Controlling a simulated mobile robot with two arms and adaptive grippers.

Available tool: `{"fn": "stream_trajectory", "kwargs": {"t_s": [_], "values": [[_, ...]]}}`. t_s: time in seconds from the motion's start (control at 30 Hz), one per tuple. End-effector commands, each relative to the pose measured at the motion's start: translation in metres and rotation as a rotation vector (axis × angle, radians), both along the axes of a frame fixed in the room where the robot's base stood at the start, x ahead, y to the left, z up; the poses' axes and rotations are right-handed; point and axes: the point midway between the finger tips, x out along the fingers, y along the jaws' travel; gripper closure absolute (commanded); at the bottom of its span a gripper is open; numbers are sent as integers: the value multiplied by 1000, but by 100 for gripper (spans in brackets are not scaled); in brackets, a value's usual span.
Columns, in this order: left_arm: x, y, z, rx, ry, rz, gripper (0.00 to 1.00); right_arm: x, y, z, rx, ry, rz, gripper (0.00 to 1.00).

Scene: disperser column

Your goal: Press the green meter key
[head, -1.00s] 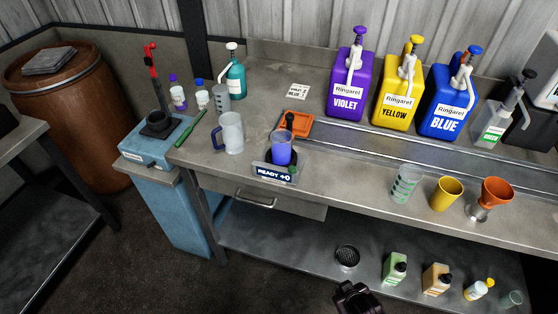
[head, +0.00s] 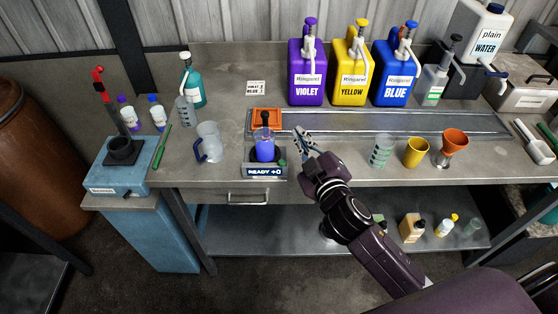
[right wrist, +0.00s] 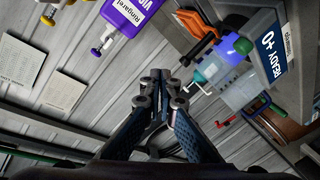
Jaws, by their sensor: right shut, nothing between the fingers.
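The meter (head: 264,172) stands near the front edge of the bench, its display reading "READY +0". Its green key (head: 282,163) is a small knob at the display's right end; it also shows in the right wrist view (right wrist: 243,46). A clear cup with blue-violet content (head: 265,150) stands on the meter. My right gripper (head: 301,136) is shut and empty, above the bench just right of the meter, apart from the key. In the right wrist view its fingertips (right wrist: 160,78) are together, with the key to their upper right. My left gripper is not in view.
A clear beaker (head: 381,151), a yellow cup (head: 416,152) and an orange funnel (head: 454,142) stand to the right. Violet, yellow and blue jugs line the back.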

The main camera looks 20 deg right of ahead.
Motion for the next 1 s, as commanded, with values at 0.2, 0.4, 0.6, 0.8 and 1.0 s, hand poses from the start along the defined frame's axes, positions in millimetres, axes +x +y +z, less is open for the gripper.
{"fn": "stream_trajectory", "kwargs": {"t_s": [0.2,0.4,0.6,0.8,1.0], "values": [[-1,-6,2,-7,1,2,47,21,48,96,-202,-306,209,100],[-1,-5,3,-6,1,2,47,11,115,156,-487,-566,495,100],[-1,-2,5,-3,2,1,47,-8,163,153,-833,-690,802,100],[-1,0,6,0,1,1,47,-13,159,105,-1216,-633,1083,100],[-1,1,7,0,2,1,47,0,99,56,-1550,-411,1274,100]]}}
